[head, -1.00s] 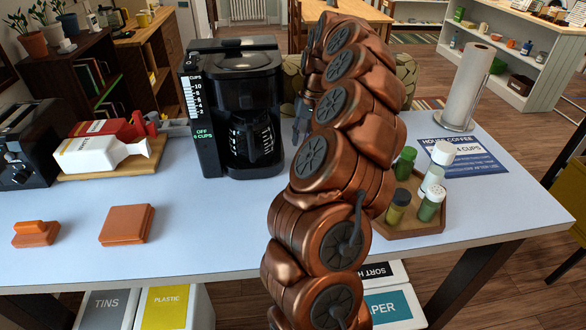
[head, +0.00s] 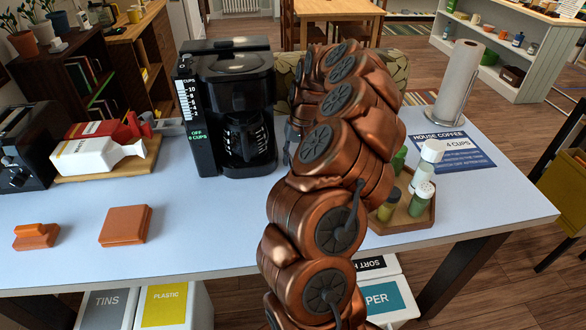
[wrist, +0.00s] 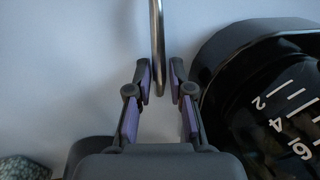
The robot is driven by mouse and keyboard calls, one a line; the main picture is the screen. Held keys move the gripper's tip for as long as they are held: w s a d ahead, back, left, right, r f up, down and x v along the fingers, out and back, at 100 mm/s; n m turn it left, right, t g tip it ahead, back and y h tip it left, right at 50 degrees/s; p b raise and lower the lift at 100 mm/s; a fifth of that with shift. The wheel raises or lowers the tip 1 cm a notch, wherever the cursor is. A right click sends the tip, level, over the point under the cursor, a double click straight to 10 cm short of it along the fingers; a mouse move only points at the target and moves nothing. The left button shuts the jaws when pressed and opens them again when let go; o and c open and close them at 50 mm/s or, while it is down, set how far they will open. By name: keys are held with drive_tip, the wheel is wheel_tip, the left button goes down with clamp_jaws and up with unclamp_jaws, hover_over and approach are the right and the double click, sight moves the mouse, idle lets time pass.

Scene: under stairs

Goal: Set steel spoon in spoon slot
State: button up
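In the wrist view, a thin steel handle (wrist: 158,40), likely the spoon, enters from the top edge and ends between the fingertips of my gripper (wrist: 161,85). The fingers stand a little apart on either side of it; I cannot tell whether both touch it. The rest of the spoon is out of view. In the head view my copper-coloured arm hides the gripper and spoon. I cannot make out a spoon slot in either view.
A black coffee maker (head: 222,75) stands left of my arm. A dark round vessel (wrist: 275,95) with white numbers is close right of my gripper. A hexagonal tray (head: 408,222) holds shaker bottles (head: 418,197). Orange blocks (head: 125,225) lie front left; the table (head: 200,225) between is clear.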

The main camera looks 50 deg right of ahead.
clamp_jaws()
idle(0.5)
